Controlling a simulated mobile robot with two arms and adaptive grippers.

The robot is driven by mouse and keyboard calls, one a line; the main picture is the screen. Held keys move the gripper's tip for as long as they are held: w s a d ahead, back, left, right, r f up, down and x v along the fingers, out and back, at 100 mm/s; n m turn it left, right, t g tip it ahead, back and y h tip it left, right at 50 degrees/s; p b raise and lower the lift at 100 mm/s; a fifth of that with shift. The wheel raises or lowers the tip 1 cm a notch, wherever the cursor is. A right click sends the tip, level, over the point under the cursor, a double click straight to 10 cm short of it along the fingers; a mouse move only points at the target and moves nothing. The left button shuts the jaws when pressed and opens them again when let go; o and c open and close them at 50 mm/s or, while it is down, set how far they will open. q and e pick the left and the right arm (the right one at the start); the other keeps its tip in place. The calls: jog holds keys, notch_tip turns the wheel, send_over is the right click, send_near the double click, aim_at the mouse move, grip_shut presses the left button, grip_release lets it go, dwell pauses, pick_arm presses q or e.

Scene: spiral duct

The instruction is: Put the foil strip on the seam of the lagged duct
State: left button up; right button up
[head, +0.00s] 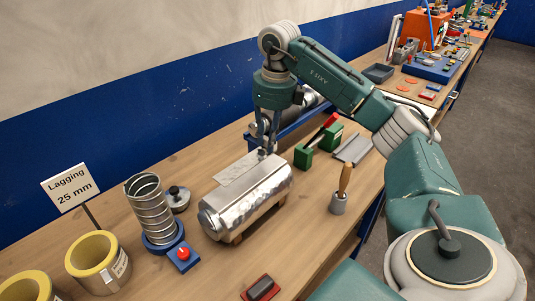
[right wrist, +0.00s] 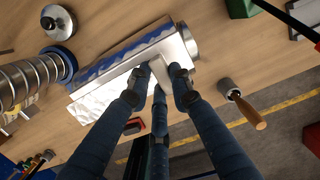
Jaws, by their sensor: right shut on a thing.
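The lagged duct (head: 250,203) is a shiny foil-wrapped cylinder lying on low wooden supports on the bench. It also shows below my fingers in the right wrist view (right wrist: 100,103). The foil strip (head: 237,172) is a flat, dull grey band along the upper back side of the duct, roughly parallel to its length. My right gripper (head: 263,151) points down and is shut on the strip near its right end. In the right wrist view the fingertips (right wrist: 160,76) pinch a pale grey piece over the duct. I cannot tell whether the strip touches the duct. The seam is not clearly visible.
A spiral metal coil (head: 150,206) stands on a blue base left of the duct, by a red-knobbed blue box (head: 183,257). A wooden-handled tool (head: 342,186) stands to the right, and a green block (head: 303,156) lies behind it. Yellow-lined lagging rings (head: 98,262) stand front left.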

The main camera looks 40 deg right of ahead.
aim_at(268, 164)
notch_tip(268, 164, down, 5)
jog(key=shift+r+p, duration=0.2)
jog(key=shift+p, duration=0.25)
jog(key=shift+f, duration=0.1)
jog(key=shift+f, duration=0.1)
jog(key=shift+f, duration=0.15)
jog(key=o, duration=0.9)
